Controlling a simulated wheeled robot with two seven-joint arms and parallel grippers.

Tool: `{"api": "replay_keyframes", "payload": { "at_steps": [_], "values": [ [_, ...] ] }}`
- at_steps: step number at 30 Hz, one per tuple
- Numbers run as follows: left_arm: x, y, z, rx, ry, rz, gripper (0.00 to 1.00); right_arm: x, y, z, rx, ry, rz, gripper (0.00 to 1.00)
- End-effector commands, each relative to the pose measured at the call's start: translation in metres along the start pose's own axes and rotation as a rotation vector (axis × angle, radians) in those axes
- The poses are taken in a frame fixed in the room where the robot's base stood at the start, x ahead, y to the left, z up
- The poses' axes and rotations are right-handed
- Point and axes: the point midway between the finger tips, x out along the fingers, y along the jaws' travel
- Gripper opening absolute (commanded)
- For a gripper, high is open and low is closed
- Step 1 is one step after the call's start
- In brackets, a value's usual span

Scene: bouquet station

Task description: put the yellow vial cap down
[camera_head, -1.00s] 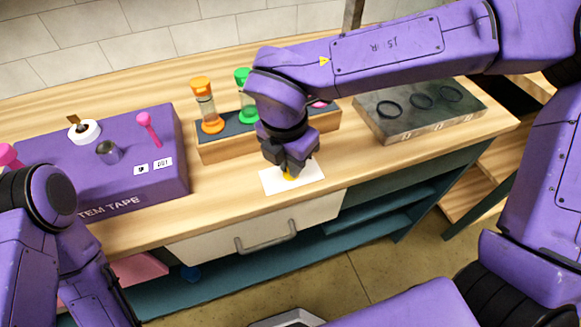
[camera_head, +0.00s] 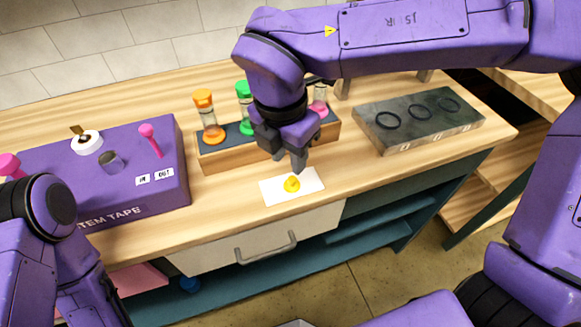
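The yellow vial cap (camera_head: 292,184) rests on a white card (camera_head: 275,192) at the front of the wooden counter. My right gripper (camera_head: 289,163) is above and just behind the cap, pointing down, with its fingers apart from the cap. Its fingers look spread, with nothing seen between them. My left arm shows at the lower left, but its gripper fingers cannot be seen.
A wooden rack (camera_head: 212,157) behind my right gripper holds vials, one with an orange cap (camera_head: 203,98) and one with a green cap (camera_head: 243,90). A purple tape box (camera_head: 160,190) stands left. A grey block with black rings (camera_head: 402,136) stands right.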

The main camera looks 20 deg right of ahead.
Motion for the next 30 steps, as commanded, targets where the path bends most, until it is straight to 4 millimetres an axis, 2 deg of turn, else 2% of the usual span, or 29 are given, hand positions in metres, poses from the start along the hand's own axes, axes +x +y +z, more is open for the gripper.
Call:
{"api": "replay_keyframes", "payload": {
  "at_steps": [3, 7, 12, 24, 26, 30],
  "values": [
    [0.0, 0.0, 0.0, 0.0, 0.0, 0.0, 0.43, -0.03, 0.001, 0.0, 0.002, -0.001, 0.003, 0.36],
    [-0.001, 0.0, 0.0, 0.0, 0.0, 0.0, 0.43, -0.051, 0.0, 0.0, 0.001, -0.001, 0.001, 0.36],
    [-0.001, 0.0, 0.0, 0.0, 0.0, 0.0, 0.43, -0.061, 0.0, 0.0, 0.0, 0.0, -0.001, 0.36],
    [-0.001, 0.0, 0.0, 0.0, 0.0, 0.0, 0.43, -0.061, 0.0, 0.0, 0.0, 0.0, -0.001, 0.36],
    [-0.006, -0.001, -0.002, 0.0, 0.0, 0.0, 0.43, -0.067, 0.0, 0.001, 0.0, 0.0, -0.001, 0.36],
    [-0.034, -0.003, -0.014, 0.0, 0.0, 0.0, 0.43, -0.097, 0.0, 0.004, 0.0, 0.0, -0.001, 0.36]
  ]
}}
